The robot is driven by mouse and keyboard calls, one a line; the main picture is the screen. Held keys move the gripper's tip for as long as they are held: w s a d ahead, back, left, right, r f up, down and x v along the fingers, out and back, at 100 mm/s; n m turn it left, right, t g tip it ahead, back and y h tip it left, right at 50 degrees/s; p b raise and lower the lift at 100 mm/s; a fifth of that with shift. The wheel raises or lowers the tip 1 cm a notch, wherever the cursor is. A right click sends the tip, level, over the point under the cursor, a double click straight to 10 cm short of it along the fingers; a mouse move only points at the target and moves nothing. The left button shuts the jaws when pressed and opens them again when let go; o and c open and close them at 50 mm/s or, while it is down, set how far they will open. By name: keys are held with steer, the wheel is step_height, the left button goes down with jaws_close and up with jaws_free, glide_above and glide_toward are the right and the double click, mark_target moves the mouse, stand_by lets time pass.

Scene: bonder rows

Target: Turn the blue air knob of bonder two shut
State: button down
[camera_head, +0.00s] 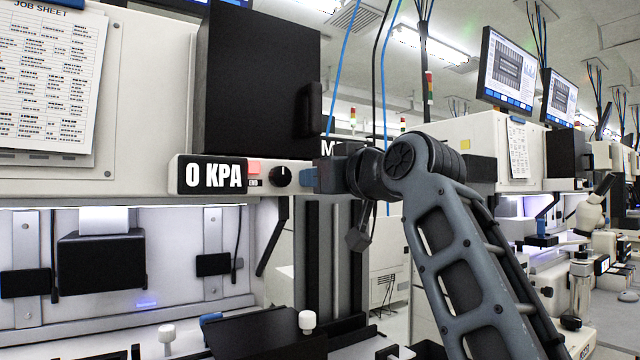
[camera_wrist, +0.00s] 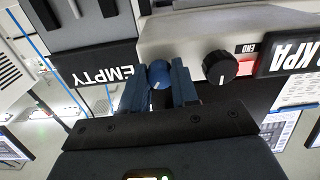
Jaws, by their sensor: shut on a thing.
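The blue air knob (camera_wrist: 160,74) shows in the wrist view at the end of the bonder's pale panel. A short light mark runs on its face. My gripper (camera_wrist: 160,84) has one blue finger on each side of it and is shut on it. In the head view my gripper (camera_head: 316,178) reaches the right end of the panel, and the knob cannot be told apart from the fingers there. The display (camera_head: 212,176) reads "0 KPA". No bonder number can be read.
A black box (camera_head: 258,80) stands above the panel. An "EMPTY" sign (camera_wrist: 98,78) is close to my fingers. More bonders with monitors (camera_head: 506,70) stand at the right.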

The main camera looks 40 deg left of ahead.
steer(key=shift+f+n+b, duration=0.1)
steer(key=shift+n+b, duration=0.55)
steer(key=shift+n, duration=2.95)
steer(key=c, duration=0.9)
jaws_free()
steer(key=shift+o, duration=0.2)
steer(key=shift+d, duration=0.1)
steer(key=b+v, duration=0.1)
steer(key=v, duration=0.6)
steer(key=shift+d, duration=0.3)
steer(key=shift+s, duration=0.15)
